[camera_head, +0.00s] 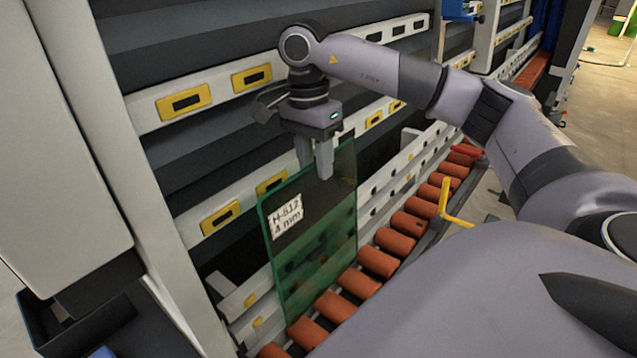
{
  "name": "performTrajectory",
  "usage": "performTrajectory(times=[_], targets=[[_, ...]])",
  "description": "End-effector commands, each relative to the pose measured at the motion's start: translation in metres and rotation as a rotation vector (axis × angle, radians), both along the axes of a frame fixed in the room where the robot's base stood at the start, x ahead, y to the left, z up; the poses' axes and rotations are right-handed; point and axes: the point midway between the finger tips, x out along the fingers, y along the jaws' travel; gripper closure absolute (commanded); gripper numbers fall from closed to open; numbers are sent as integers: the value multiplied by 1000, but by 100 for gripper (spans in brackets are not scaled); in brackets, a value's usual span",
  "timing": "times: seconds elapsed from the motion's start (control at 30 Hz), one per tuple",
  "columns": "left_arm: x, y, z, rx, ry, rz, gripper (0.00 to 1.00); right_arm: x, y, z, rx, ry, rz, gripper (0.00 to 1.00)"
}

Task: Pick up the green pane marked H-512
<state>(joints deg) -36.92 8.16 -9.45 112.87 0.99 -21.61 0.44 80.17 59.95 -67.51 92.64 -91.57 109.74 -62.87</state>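The green pane (318,240) is see-through and stands upright on the orange rollers. It leans near the washer's rails. Its white label (286,217) reads H-512, 4 mm. My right gripper (316,172) points down at the pane's top edge, with one finger on the left and one on the right. The fingers are apart and overlap the top edge in the picture. I cannot tell whether they touch the glass or are closed on it. My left gripper is not in view.
A row of orange rollers (378,262) runs from bottom centre to upper right. White rails with yellow-framed slots (183,101) line the dark washer on the left. A yellow bent handle (446,203) sticks up right of the rollers. Floor shows at the far right.

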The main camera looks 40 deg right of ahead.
Motion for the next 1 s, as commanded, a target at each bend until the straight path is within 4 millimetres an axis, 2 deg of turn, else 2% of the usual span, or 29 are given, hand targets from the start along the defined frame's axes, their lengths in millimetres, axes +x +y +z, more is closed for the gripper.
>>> performTrajectory(times=[0.2, 0.3, 0.57, 0.67, 0.7, 1.0], targets=[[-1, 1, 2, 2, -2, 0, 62, 0, 3, -33, 1, 3, 0, 66], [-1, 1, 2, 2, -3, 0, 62, -1, 3, -42, 1, 2, -1, 66], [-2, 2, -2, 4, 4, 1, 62, -1, 3, -45, 2, -1, 0, 66], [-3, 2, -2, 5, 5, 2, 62, -1, 4, -45, 2, -1, 0, 95], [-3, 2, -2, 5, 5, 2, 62, -1, 4, -45, 2, -1, 0, 100], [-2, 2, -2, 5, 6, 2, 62, -1, 4, -45, 2, -1, 0, 100]])
